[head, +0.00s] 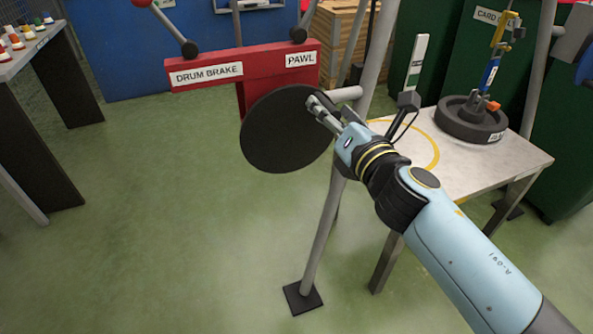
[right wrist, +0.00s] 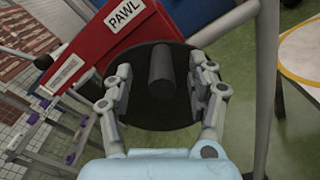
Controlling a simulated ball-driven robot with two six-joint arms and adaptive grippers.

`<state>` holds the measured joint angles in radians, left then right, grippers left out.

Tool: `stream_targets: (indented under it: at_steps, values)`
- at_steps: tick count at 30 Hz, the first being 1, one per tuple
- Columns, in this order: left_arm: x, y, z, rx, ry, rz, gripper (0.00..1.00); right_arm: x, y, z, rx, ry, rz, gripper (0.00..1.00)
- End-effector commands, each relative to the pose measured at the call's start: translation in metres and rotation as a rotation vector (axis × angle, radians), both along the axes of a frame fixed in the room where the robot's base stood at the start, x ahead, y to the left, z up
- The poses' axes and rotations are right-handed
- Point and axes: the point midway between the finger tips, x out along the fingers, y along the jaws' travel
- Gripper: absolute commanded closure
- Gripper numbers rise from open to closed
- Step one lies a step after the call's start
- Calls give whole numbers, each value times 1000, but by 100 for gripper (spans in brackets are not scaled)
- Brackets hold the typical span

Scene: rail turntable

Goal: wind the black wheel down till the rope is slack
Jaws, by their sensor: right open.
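The black wheel (head: 280,135) is a flat disc below the red frame, with my right gripper (head: 318,103) at its upper right edge. In the right wrist view the wheel (right wrist: 150,112) carries a dark cylindrical handle (right wrist: 161,65). My right gripper (right wrist: 161,72) is open, with one finger on each side of the handle and gaps showing. A black round weight (head: 470,121) sits on the white table (head: 480,172), with blue and yellow hook gear standing above it. I cannot make out the rope or its tension. My left gripper is not in view.
The red frame (head: 255,70) bears DRUM BRAKE and PAWL labels and levers. A grey post (head: 325,245) stands beside the wheel. Another table (head: 8,65) with several small coloured pieces is at the far left. The green floor in front is clear.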

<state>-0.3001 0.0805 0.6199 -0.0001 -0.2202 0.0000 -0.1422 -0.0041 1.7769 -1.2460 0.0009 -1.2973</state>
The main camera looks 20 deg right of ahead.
Motion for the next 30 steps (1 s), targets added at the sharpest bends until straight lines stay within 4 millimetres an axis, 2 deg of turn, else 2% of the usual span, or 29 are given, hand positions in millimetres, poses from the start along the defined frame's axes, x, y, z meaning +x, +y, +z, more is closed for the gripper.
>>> stream_targets:
  at_steps: [21, 30]
  values:
    - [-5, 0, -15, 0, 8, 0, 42, -63, 0, -2, 0, 1, 0, 42]
    - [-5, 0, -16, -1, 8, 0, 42, -69, 0, 0, 0, 0, 0, 42]
